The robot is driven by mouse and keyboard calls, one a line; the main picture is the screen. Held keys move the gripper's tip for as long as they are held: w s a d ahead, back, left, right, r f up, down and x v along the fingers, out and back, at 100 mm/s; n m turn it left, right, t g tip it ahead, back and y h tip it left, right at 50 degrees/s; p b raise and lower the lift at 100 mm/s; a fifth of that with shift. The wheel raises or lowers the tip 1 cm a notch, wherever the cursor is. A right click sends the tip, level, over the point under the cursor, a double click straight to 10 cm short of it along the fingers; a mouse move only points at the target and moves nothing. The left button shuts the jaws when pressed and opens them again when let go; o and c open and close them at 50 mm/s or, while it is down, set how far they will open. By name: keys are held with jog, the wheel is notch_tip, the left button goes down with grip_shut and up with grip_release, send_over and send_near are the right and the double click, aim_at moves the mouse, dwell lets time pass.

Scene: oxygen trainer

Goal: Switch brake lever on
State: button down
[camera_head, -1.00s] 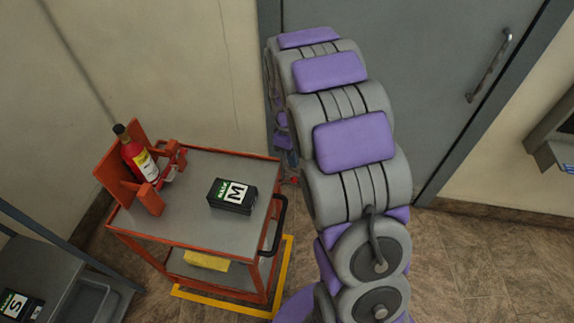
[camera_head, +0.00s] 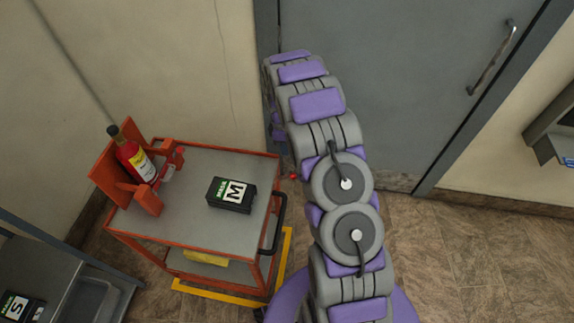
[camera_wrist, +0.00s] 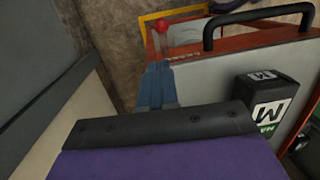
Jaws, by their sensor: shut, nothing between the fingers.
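The brake lever (camera_head: 293,176) shows as a small red knob just right of the cart's back right corner, beside my arm. In the wrist view the lever's red knob (camera_wrist: 160,26) stands beyond my fingertips, on a thin stem whose lower part is hard to make out. My gripper (camera_wrist: 158,68) has blue fingers that are shut and empty, pointing toward the lever. Whether the fingertips touch the stem cannot be told. In the head view my gripper is mostly hidden behind my arm. The orange cart (camera_head: 191,240) stands left of my arm.
A black mask box (camera_head: 231,195) and a red bottle (camera_head: 132,158) in an orange holder are on the cart. The cart's black handle (camera_head: 275,224) faces my arm. A grey door (camera_head: 410,90) stands close behind. Open floor lies right.

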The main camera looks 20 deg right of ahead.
jog(key=b, duration=0.2)
send_over(286, 177)
jog(key=w+d, duration=0.1)
notch_tip(286, 177, down, 10)
jog(key=shift+d, duration=0.15)
dwell(0.6)
